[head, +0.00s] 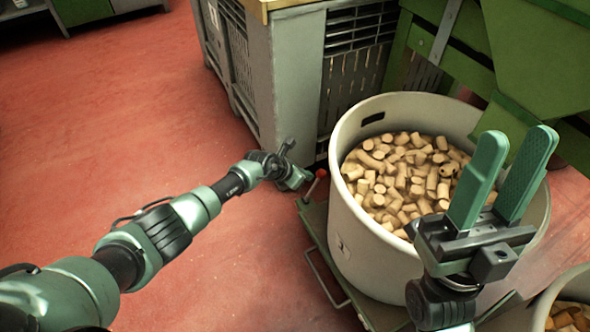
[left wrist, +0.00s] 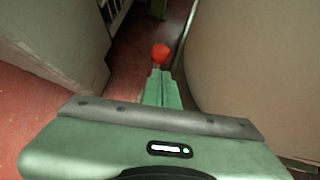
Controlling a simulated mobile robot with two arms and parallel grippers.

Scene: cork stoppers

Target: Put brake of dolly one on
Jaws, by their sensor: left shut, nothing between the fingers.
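The dolly (head: 318,232) is a low green platform under a large pale tub (head: 385,255) of corks. A red knob (head: 321,173), which looks like the end of its brake lever, stands at the dolly's far left corner, beside the tub. In the left wrist view the red knob (left wrist: 160,52) is just beyond the fingertips. My left gripper (head: 306,180) is shut and empty, close to the knob; I cannot tell whether they touch. It also shows in the left wrist view (left wrist: 160,76). My right gripper (head: 518,138) is open and empty, raised in front of the tub's right side.
A grey slatted crate (head: 270,75) stands behind the knob, leaving a narrow gap to the tub. Green machinery (head: 530,60) is at the upper right. A second tub (head: 545,300) with corks is at the lower right. The red floor (head: 130,120) at left is clear.

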